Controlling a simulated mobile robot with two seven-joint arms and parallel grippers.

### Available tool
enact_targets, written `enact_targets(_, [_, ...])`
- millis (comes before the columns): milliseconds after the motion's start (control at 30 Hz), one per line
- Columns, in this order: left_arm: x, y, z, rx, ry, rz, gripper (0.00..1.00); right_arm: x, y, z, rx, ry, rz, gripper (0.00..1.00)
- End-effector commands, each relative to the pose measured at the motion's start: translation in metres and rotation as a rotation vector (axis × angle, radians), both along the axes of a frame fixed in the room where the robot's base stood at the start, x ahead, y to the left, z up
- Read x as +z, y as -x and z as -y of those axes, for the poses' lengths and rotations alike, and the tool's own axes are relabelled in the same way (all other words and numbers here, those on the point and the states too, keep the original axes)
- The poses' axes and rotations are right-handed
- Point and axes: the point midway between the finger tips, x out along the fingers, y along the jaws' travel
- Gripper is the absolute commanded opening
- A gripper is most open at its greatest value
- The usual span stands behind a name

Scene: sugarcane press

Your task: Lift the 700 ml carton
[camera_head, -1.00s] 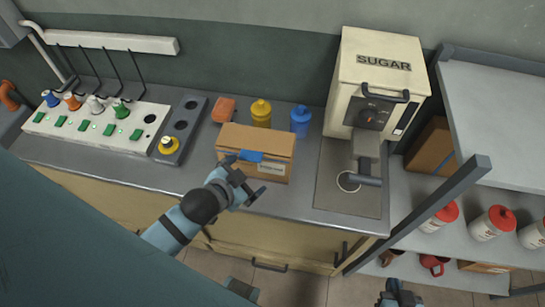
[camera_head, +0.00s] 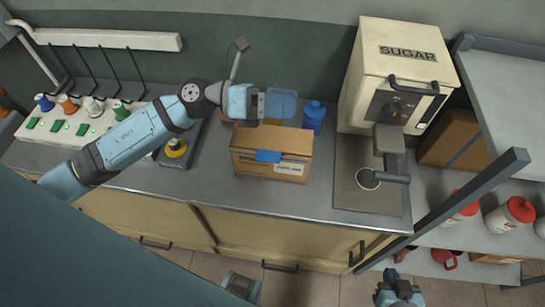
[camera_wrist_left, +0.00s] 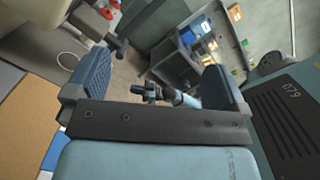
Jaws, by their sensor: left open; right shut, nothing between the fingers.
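A brown cardboard carton (camera_head: 258,143) with blue tape and a white label sits on the grey counter, left of the sugar machine. Its label is too small to read, so I cannot tell its volume. My left gripper (camera_head: 278,105) is open and empty, over the carton's back edge, in front of the bottles. In the left wrist view its two fingers (camera_wrist_left: 155,85) are spread, with cardboard at the left edge. My right gripper (camera_head: 398,293) is shut and empty at the bottom of the head view, below the counter front.
A cream SUGAR machine (camera_head: 400,75) stands right of the carton. A blue bottle (camera_head: 314,117) stands just behind the carton. A button panel (camera_head: 70,125) is at left. Another cardboard box (camera_head: 453,138) and white jars with red lids (camera_head: 509,215) are on the right shelves.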

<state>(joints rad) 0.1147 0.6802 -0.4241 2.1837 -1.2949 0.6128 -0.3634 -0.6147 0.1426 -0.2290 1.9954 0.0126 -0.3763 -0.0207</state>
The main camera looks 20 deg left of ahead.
Motion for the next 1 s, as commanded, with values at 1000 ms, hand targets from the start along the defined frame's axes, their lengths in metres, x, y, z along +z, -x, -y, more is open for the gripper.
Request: enact_targets(1000, [-0.157, -0.037, -0.12, -0.43, -1.284, 0.257, 1.0, 0.005, 0.0, -0.003, 0.001, -0.006, -0.003, 0.0])
